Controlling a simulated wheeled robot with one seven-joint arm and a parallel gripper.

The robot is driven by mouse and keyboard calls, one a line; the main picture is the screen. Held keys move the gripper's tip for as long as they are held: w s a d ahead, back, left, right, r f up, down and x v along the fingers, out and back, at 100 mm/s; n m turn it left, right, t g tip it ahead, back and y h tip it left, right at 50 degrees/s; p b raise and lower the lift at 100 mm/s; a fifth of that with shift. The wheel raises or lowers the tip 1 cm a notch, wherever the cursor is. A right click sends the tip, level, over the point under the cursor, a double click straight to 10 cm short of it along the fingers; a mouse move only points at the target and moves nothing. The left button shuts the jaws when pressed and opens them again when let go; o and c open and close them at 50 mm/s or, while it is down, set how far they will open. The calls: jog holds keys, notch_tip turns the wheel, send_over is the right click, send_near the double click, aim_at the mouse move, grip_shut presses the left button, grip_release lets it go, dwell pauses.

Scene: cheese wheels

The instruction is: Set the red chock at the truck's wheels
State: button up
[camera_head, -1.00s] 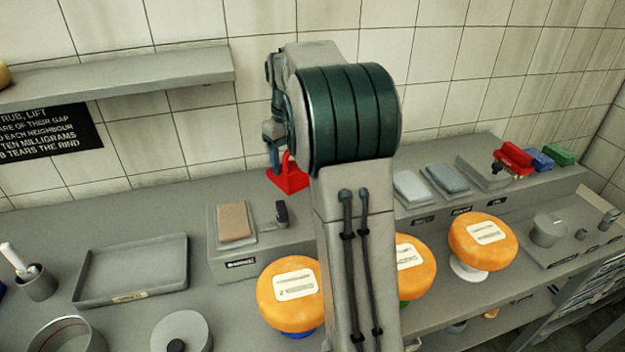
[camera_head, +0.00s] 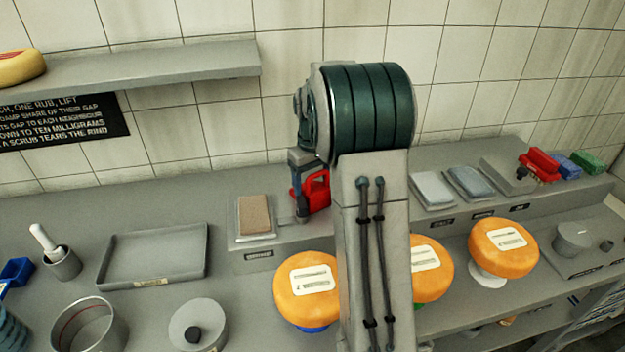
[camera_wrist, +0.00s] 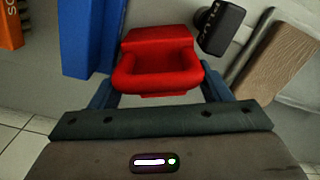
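The red chock (camera_head: 317,190) shows beside my gripper (camera_head: 303,185) in the head view, over the raised grey block at the back of the bench. In the wrist view the chock (camera_wrist: 157,45), with its loop handle, sits between the two blue fingers of my gripper (camera_wrist: 158,80), which is shut on it. Whether its base touches the surface below cannot be told. A tall blue body (camera_wrist: 90,35) stands beside the chock in the wrist view. It may be part of the truck; its wheels are not clearly visible. My arm hides that area in the head view.
A black block (camera_wrist: 220,25) and a tan pad (camera_wrist: 275,60) lie near the chock on its other side. An orange piece (camera_wrist: 10,25) is at the wrist view's edge. Orange cheese wheels (camera_head: 308,288) stand in front; a grey tray (camera_head: 150,258) lies left.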

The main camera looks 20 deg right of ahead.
jog(key=shift+o, duration=0.9)
